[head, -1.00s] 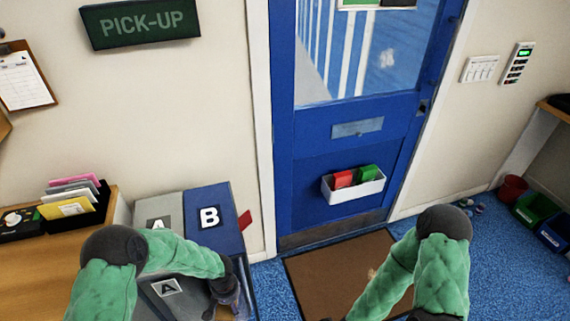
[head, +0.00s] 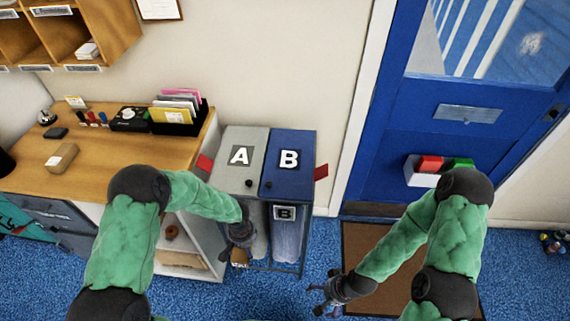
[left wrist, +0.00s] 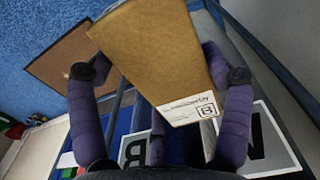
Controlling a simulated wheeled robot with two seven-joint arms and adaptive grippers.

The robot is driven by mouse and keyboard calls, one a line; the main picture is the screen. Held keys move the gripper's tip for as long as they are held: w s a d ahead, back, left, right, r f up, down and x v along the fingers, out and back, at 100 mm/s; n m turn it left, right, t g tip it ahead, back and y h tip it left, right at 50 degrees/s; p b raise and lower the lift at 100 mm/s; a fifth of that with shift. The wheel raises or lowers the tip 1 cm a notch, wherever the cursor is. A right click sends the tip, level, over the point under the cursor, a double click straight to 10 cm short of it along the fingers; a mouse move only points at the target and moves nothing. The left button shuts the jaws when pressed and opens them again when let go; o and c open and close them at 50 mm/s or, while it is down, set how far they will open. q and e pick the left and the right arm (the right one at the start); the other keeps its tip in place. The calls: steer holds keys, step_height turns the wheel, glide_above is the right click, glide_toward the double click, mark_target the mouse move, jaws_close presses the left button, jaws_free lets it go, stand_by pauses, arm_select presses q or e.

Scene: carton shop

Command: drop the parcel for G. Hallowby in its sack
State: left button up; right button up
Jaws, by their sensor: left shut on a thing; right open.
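A brown parcel (left wrist: 160,55) is held between the two fingers of my left gripper (left wrist: 160,85). Its white label (left wrist: 193,108) carries a name ending in "by" and a boxed B. In the head view my left gripper (head: 240,238) is in front of the sack stand on the A side, mostly hiding the parcel (head: 239,258). The stand has a grey lid A (head: 240,158) and a blue lid B (head: 290,160), both down. A pale sack (head: 287,240) hangs under B; the sack under A is partly hidden by my gripper. My right gripper (head: 325,300) is open, low near the doormat.
A wooden counter (head: 110,150) stands left of the stand, with another small parcel (head: 62,158) and a card holder (head: 180,110) on it. Red flags flank the stand. A blue door (head: 400,110) and brown doormat (head: 365,255) are to the right.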

arm_select(q)
steer(key=shift+r, duration=0.15)
steer(key=w+r+p, duration=0.2)
steer(key=w+r, duration=0.2)
steer(key=r, duration=0.4)
steer(key=w+r+p, duration=0.3)
steer(key=r, duration=0.5)
steer(key=w+d+r+p, duration=0.6)
steer(key=w+r+p, duration=0.4)
steer(key=p, duration=0.4)
steer(key=w+d+r+p, duration=0.6)
steer(key=w+r+p, duration=0.2)
steer(key=r+p, duration=0.5)
steer(key=shift+w+d+f+b, duration=0.1)
steer(key=shift+w+f+b, duration=0.65)
steer(key=shift+w+f, duration=0.3)
steer(key=shift+w+f+b, duration=0.75)
steer(key=shift+w+f, duration=0.05)
steer(key=shift+w, duration=0.45)
